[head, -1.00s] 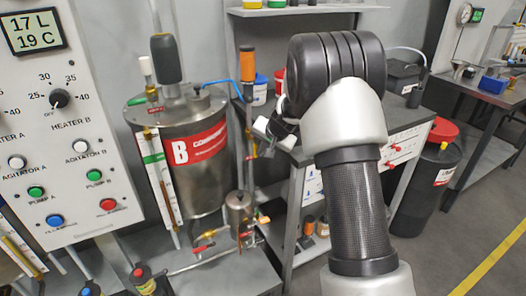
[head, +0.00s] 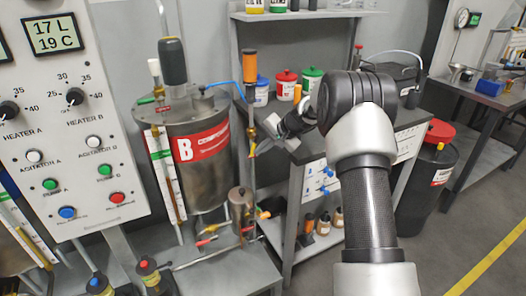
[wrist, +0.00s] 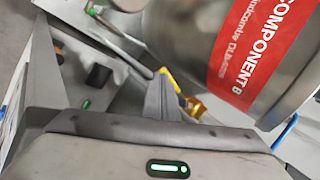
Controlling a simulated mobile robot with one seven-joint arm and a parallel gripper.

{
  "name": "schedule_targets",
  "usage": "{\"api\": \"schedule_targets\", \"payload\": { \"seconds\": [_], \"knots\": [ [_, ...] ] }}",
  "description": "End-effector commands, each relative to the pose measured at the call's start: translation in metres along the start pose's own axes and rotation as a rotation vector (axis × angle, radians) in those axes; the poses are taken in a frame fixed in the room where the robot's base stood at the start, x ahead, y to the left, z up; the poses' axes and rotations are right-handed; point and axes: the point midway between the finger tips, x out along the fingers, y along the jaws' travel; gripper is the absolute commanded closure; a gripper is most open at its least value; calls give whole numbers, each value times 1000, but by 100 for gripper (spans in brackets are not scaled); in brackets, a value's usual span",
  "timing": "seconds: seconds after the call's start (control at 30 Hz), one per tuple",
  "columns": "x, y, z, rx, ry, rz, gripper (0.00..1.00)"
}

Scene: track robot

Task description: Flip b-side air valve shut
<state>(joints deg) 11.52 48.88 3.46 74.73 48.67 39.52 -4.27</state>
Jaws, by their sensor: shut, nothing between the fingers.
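Steel tank B (head: 195,190) with a red label stands left of centre in the head view. Right of it, a vertical air line with an orange top (head: 250,66) has a blue hose running to the lid. Low on this line is a small yellow valve lever (head: 253,149). The lever (wrist: 170,78) and its brass fitting (wrist: 196,107) also show in the wrist view, partly behind my fingers. My gripper (head: 266,142) is shut and empty, its grey fingertips (wrist: 165,88) right beside the lever. I cannot tell whether they touch.
The control panel (head: 60,120) stands at the left. A bench (head: 305,150) with several small tubs is behind my gripper. Red-handled pipework and a small steel pot (head: 240,203) lie below the valve. A black drum (head: 425,185) stands at the right.

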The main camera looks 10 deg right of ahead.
Motion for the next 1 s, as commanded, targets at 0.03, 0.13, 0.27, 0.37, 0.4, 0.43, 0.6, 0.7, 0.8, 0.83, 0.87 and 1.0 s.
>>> {"api": "schedule_targets", "payload": {
  "seconds": [0.03,0.13,0.27,0.37,0.4,0.43,0.6,0.7,0.8,0.83,0.87,1.0],
  "knots": [
    [1,1,-2,31,-26,-24,100],
    [2,-1,1,88,-86,-73,100],
    [2,-2,4,163,-164,-135,100],
    [1,-7,8,164,-172,-139,100],
    [1,-8,9,164,-172,-139,100],
    [1,-9,10,164,-172,-139,100],
    [1,-8,11,192,-194,-158,100],
    [0,-11,12,250,-255,-209,100],
    [-2,-16,16,244,-255,-206,100],
    [-2,-16,16,244,-254,-206,100],
    [-2,-17,16,244,-254,-206,100],
    [-2,-16,16,297,-304,-247,100]
  ]
}}
